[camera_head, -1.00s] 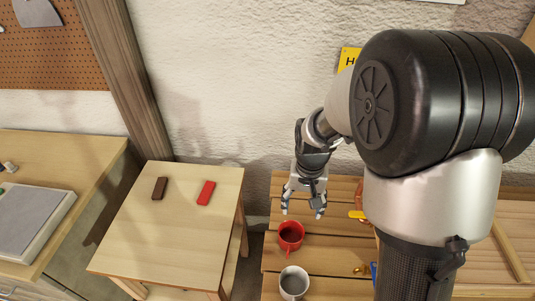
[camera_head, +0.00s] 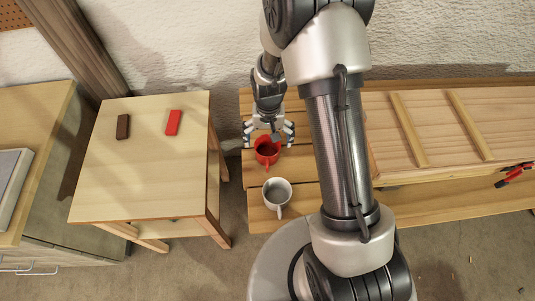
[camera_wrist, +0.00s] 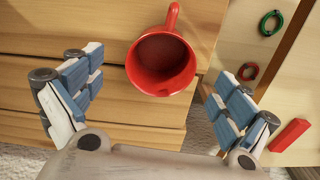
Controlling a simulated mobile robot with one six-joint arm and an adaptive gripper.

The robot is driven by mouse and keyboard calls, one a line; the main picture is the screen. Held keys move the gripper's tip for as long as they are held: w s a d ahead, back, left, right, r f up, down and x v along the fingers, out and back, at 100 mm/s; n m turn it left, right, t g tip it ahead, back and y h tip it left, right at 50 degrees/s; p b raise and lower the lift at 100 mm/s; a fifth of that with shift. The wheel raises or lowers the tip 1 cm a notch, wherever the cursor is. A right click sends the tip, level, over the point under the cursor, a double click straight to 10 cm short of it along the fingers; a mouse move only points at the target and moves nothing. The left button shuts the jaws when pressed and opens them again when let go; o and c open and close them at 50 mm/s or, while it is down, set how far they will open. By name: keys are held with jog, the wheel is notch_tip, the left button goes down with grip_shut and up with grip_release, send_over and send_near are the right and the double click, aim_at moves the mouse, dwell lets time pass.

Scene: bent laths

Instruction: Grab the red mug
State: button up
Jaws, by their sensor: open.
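The red mug (camera_head: 267,153) stands upright on the slatted wooden bench, its handle toward the bottom of the head view. In the wrist view the red mug (camera_wrist: 160,65) sits between my two fingers, its mouth facing the camera and its handle pointing up. My gripper (camera_head: 268,133) is open, with a finger on each side of the mug at its wall side. In the wrist view my gripper (camera_wrist: 158,72) shows a gap between each finger and the mug. The height of the fingertips against the mug is hard to tell.
A grey-white mug (camera_head: 277,193) stands just in front of the red one. A small table (camera_head: 140,180) at left holds a brown block (camera_head: 123,126) and a red block (camera_head: 172,122). A wooden panel with two bent laths (camera_head: 408,128) lies right. The wall is close behind.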

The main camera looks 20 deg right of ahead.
aim_at(268, 147)
notch_tip(268, 147, down, 5)
jog(key=shift+a+f+b, duration=0.1)
jog(key=shift+f+b, duration=0.05)
jog(key=shift+b, duration=0.8)
jog(key=c, duration=1.2)
